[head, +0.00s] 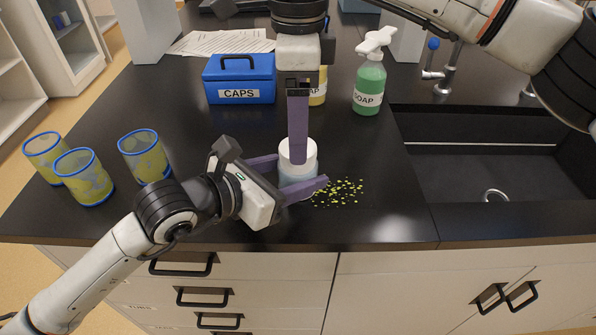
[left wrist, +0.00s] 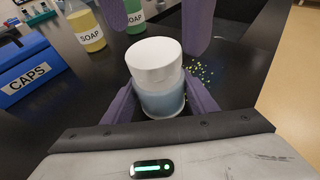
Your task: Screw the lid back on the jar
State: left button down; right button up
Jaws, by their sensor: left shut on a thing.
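The jar (left wrist: 160,102) has a translucent body with pale blue contents and stands on the black counter. The white lid (left wrist: 153,58) sits on top of it; I cannot tell how tightly it is screwed. My left gripper (head: 290,176) is shut around the jar's body from the left, one purple finger on each side. My right gripper (head: 298,160) points straight down over the lid. In the left wrist view its two purple fingers (left wrist: 154,38) are apart, their tips around the height of the lid's top. In the head view one finger hides part of the lid.
A blue CAPS box (head: 239,88), a yellow soap bottle (left wrist: 86,28) and a green soap bottle (head: 369,85) stand behind. Blue-rimmed cups (head: 145,158) stand at left. Yellow-green bits (head: 342,192) lie right of the jar. A sink (head: 480,165) is at right.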

aim_at(283, 178)
notch_tip(283, 178, up, 9)
dwell(0.3)
pick_arm(q)
jog(key=c, duration=0.6)
grip_release()
jog(key=shift+c, duration=0.2)
jog(key=b+v, duration=0.1)
jog(key=v, duration=0.8)
jog(key=shift+f, duration=0.15)
jog(key=shift+s+a+r, duration=0.35)
jog(key=shift+s+a, duration=0.05)
jog(key=shift+a, duration=0.1)
pick_arm(e)
jog(key=shift+f, duration=0.7)
